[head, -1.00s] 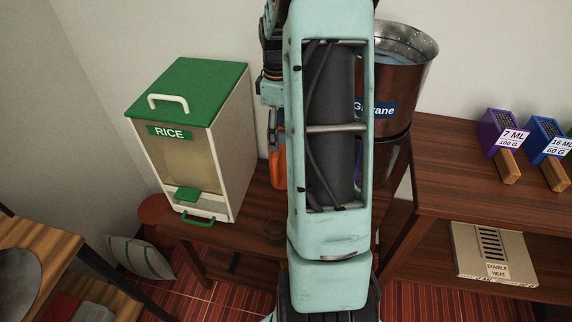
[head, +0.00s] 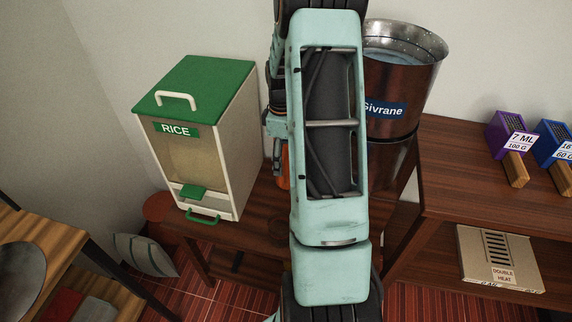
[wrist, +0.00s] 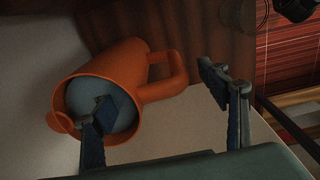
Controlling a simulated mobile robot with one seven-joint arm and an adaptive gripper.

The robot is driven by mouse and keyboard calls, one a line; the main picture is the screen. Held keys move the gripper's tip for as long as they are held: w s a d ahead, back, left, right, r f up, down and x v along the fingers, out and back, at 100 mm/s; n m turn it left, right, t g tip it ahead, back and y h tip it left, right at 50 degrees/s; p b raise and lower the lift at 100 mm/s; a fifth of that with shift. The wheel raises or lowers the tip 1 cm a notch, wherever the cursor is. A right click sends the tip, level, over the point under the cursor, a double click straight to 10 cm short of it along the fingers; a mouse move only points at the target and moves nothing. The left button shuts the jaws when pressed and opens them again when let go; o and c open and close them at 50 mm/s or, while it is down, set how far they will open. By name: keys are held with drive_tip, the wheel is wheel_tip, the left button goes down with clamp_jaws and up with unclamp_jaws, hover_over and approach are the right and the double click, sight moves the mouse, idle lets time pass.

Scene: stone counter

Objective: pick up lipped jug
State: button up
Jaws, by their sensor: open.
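The lipped jug is orange, with a pouring lip and a loop handle. In the wrist view the jug (wrist: 125,62) has its mouth facing the camera and its handle to the right; a grey-blue surface shows inside. My gripper (wrist: 155,88) is open. Its left finger overlaps the jug's mouth and its right finger is on the far side of the handle, apart from it. I cannot tell how deep the left finger reaches. In the head view only an orange sliver of the jug (head: 284,168) shows beside my arm, which hides my gripper.
A rice dispenser (head: 190,135) with a green lid stands left of my arm. A metal bucket (head: 400,85) labelled Givrane stands right of it. A wooden shelf (head: 470,165) at the right holds purple and blue blocks. A low wooden table (head: 50,250) is at the left.

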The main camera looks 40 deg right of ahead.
clamp_jaws()
drive_tip(key=shift+w+d+r, duration=0.15)
drive_tip(key=shift+w, duration=0.05)
idle(0.4)
drive_tip(key=shift+r, duration=0.15)
drive_tip(key=shift+r, duration=1.25)
drive_tip(key=s+a+r, duration=0.7)
drive_tip(key=s+r, duration=0.3)
drive_tip(key=s, duration=0.1)
drive_tip(key=shift+s+a, duration=0.25)
drive_tip(key=shift+s, duration=0.15)
drive_tip(key=shift+s+r, duration=0.1)
